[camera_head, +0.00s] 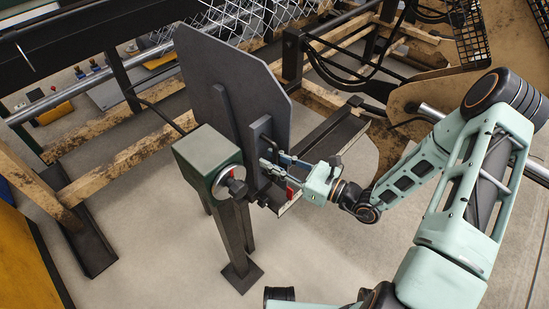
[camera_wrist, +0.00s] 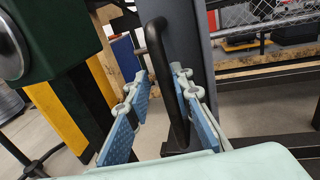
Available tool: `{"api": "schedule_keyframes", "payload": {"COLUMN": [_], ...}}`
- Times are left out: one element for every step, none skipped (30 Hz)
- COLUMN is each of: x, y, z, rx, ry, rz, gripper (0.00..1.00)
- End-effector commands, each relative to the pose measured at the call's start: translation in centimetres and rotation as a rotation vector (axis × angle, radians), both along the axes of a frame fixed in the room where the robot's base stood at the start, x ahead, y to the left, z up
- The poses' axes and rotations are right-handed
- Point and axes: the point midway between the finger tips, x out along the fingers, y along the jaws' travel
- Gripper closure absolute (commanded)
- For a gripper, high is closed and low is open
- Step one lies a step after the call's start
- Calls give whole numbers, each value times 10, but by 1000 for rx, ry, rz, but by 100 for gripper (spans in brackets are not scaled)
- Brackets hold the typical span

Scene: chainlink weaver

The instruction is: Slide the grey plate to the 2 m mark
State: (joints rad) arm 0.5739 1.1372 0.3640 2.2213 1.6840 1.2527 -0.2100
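The grey plate (camera_head: 240,85) stands upright as a large dark panel with clipped corners, beside a green machine head. Its grey upright face (camera_wrist: 190,45) fills the upper middle of the wrist view. A black bar handle (camera_wrist: 157,50), bent at the top, stands in front of it. My gripper (camera_head: 268,160) is at the plate's lower front. In the wrist view, my gripper's blue-padded fingers (camera_wrist: 160,85) are apart, one on each side of the handle, with a clear gap on the left and the right finger close to it. I cannot make out a 2 m mark.
The green machine head (camera_head: 208,155) on a dark post (camera_head: 236,235) stands just left of my gripper. A dark rail (camera_head: 330,140) runs behind to the right. Wooden beams (camera_head: 125,170) lie at left. Chain-link mesh (camera_head: 250,20) hangs behind. The front floor is clear.

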Motion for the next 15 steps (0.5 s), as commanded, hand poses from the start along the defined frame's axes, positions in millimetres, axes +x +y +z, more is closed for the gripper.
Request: {"api": "schedule_keyframes", "payload": {"x": [-1, 0, 0, 0, 0, 1, 1, 1, 1, 1, 0, -1, -3, -4, -7], "y": [1, 1, 1, 1, 1, 0, 0, 0, -1, -2, -3, -7, -10, -14, -20], "z": [0, 1, 1, 1, 1, 1, 1, 2, 2, 2, 2, 2, 2, 2, 2], "rx": [1, 1, 1, 1, 2, 2, 3, 3, 2, 2, 2, 2, 2, 2, 1], "ry": [0, 0, -2, -2, -2, -3, -4, -4, -4, -4, -4, -4, -4, -5, -5], "rz": [3, 2, 2, 1, 1, 1, 0, 0, -1, -1, -2, -3, -3, -5, -6], "gripper": [81, 81, 81, 81, 81, 81, 81, 81, 81, 81, 81, 81, 81, 81, 81]}}
